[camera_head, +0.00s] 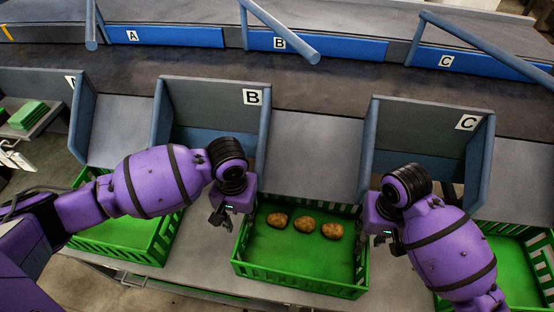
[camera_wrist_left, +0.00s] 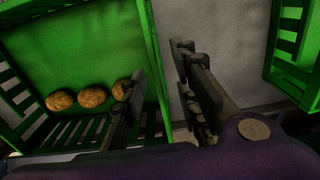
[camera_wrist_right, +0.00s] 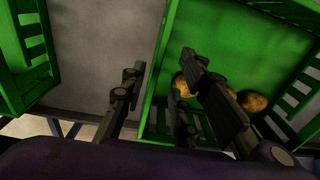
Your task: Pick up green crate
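My left gripper (camera_head: 223,216) is at the crate's left side. In the left wrist view, its open fingers (camera_wrist_left: 163,90) stand on either side of the crate's wall. My right gripper (camera_head: 384,236) is at the right side. In the right wrist view, its fingers (camera_wrist_right: 160,90) are also open, with the wall between them. Neither wrist view shows a finger clearly gripping the wall.
Another green crate (camera_head: 125,248) stands at the left, partly hidden by my left arm. A third (camera_head: 540,284) is at the right edge. Grey chutes marked B (camera_head: 210,108) and C (camera_head: 432,128) rise behind. Bare grey surface shows between the crates.

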